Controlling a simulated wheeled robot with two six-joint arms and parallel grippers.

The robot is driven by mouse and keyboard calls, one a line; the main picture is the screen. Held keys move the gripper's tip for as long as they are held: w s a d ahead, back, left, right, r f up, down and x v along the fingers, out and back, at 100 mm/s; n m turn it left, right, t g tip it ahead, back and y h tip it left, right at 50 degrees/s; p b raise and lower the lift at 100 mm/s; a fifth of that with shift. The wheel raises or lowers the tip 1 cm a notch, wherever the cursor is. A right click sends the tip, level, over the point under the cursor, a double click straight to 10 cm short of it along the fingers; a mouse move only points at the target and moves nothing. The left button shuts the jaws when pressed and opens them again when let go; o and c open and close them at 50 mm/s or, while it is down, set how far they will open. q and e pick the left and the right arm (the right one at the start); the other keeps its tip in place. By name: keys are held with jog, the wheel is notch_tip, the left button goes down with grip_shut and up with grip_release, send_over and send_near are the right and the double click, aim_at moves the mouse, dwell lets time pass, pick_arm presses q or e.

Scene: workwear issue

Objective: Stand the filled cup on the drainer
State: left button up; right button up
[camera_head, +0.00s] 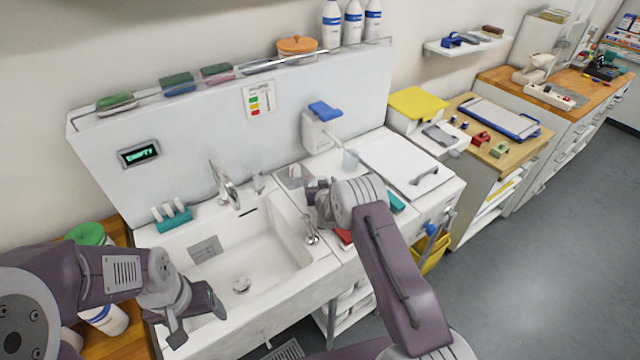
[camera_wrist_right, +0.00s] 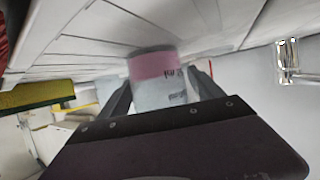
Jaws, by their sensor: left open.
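A clear cup (camera_wrist_right: 158,72) with a pink layer and printed marks sits between the fingers of my right gripper (camera_wrist_right: 160,85) in the right wrist view. Both fingers appear to press its sides, and the palm hides its lower part in that view. In the head view my right gripper (camera_head: 312,195) is over the white counter right of the basin; its fingers and the held cup are hard to make out. A white ribbed surface, likely the drainer (camera_wrist_right: 85,30), lies beyond the cup. My left gripper (camera_head: 198,318) is open and empty over the sink's front left.
The sink basin (camera_head: 245,255) has a tap (camera_head: 224,185). Another clear cup-like vessel (camera_head: 350,160) stands below the blue-topped dispenser (camera_head: 322,125). A white lid with a handle (camera_head: 405,165) and a yellow-lidded box (camera_head: 418,103) are to the right. Bottles stand on the ledge above.

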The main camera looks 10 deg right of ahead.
jog(key=shift+r+p, duration=0.4)
jog(key=shift+s, duration=0.4)
jog(key=b+v, duration=0.1)
jog(key=v, duration=0.4)
jog(key=shift+s+a, duration=0.1)
jog(key=shift+s, duration=0.25)
pick_arm(q)
notch_tip(320, 180, down, 4)
jog(key=b, duration=0.4)
pick_arm(e)
jog(key=v, duration=0.4)
jog(key=shift+s, duration=0.15)
pick_arm(q)
jog(key=shift+f+b, duration=0.3)
jog(key=shift+f, duration=0.05)
pick_arm(e)
jog(key=shift+s+r, duration=0.45)
jog(key=shift+s, duration=0.1)
